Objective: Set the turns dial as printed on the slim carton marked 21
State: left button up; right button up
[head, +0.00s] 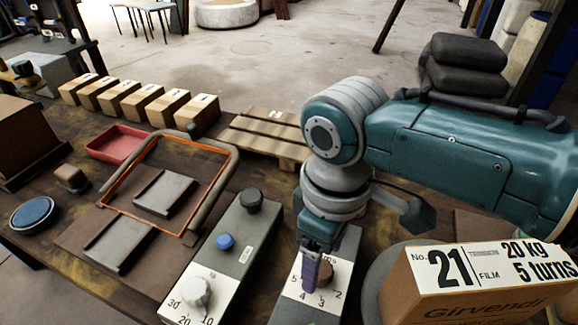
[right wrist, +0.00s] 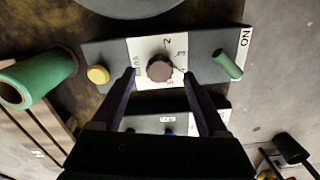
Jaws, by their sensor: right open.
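The slim carton marked 21 (head: 475,285) stands at the lower right in the head view. Its print reads No. 21, FILM, 20 kg, 5 turns. The turns dial is a brown knob (head: 325,275) on a white plate with numbers around it, on a grey panel. It also shows in the right wrist view (right wrist: 159,68). My right gripper (right wrist: 161,76) is open, with its purple fingertips on either side of the knob. I cannot tell whether they touch it. In the head view the gripper (head: 312,262) partly hides the knob. I cannot read its pointer. My left gripper is not in view.
Left of the dial, another grey panel (head: 240,246) has a white knob (head: 196,292), a blue button (head: 225,241) and a black knob (head: 251,198). The dial's panel carries a yellow button (right wrist: 98,75) and a green lever (right wrist: 228,64). A red tray (head: 116,143) lies farther left.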

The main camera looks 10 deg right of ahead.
notch_tip(320, 180, down, 2)
jog(key=shift+f+b, duration=0.1)
jog(key=shift+b, duration=0.2)
jog(key=shift+c, duration=0.3)
grip_shut()
